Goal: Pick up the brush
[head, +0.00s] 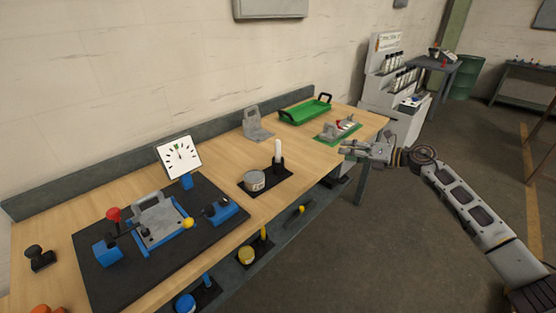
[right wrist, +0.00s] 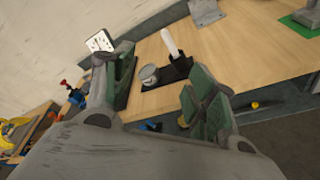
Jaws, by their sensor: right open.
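What looks like the brush (head: 277,153) stands upright, its white handle rising from a black holder (head: 279,167) on the bench. A grey can (head: 254,181) stands beside it on the same black base. In the right wrist view the white handle (right wrist: 169,42) and the can (right wrist: 149,75) show beyond and between the fingers. The brush's lower end is hidden in the holder. My right gripper (head: 350,149) is open and empty, to the right of the brush near the bench's front edge, apart from it. My left gripper is not in view.
A green tray (head: 306,110), a grey bracket (head: 256,124) and a green plate with parts (head: 326,137) stand towards the far end. A black mat (head: 112,265) with a blue fixture and a dial (head: 179,156) lies left. Blue and yellow items sit on a lower shelf.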

